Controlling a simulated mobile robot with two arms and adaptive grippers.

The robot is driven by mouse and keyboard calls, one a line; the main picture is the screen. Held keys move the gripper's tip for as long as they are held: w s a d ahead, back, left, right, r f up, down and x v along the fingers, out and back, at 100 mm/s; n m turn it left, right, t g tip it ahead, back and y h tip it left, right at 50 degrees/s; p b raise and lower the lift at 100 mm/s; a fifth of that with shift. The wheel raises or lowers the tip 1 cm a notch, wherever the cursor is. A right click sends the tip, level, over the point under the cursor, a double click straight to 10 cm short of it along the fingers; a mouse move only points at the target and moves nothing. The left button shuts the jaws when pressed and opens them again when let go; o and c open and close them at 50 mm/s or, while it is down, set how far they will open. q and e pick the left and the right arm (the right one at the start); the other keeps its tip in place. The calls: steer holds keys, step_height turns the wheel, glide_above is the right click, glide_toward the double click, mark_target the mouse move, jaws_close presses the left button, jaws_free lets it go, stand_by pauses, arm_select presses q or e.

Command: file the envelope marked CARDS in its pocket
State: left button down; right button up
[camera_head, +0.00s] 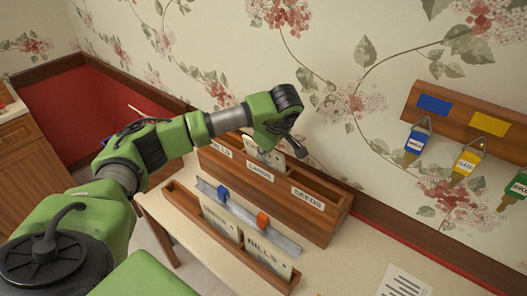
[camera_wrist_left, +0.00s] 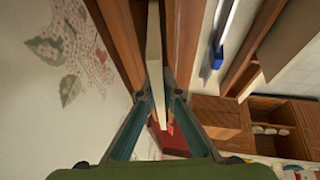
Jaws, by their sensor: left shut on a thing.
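A long wooden rack (camera_head: 335,212) stands against the wall, with pockets whose front labels include CARDS (camera_head: 262,167) in the middle and SEEDS (camera_head: 308,198) at the right. My left gripper (camera_head: 294,146) is over the CARDS pocket, shut on a pale envelope. The envelope (camera_head: 277,158) shows only partly behind the rack front, and its marking is hidden. In the left wrist view the envelope (camera_wrist_left: 155,65) is a thin edge between the fingers of my left gripper (camera_wrist_left: 157,98), reaching down between two wooden walls. My right gripper is not in view.
A low wooden tray (camera_head: 215,233) in front holds envelopes, one marked BILLS (camera_head: 262,245). A grey rail (camera_head: 275,233) with blue and orange pieces lies between. A printed sheet (camera_head: 403,282) lies at the front right.

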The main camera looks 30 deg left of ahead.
arm_select(q)
steer(key=shift+f, duration=0.15)
steer(key=c, duration=2.2)
jaws_free()
steer(key=shift+o, duration=0.2)
steer(key=v, duration=1.2)
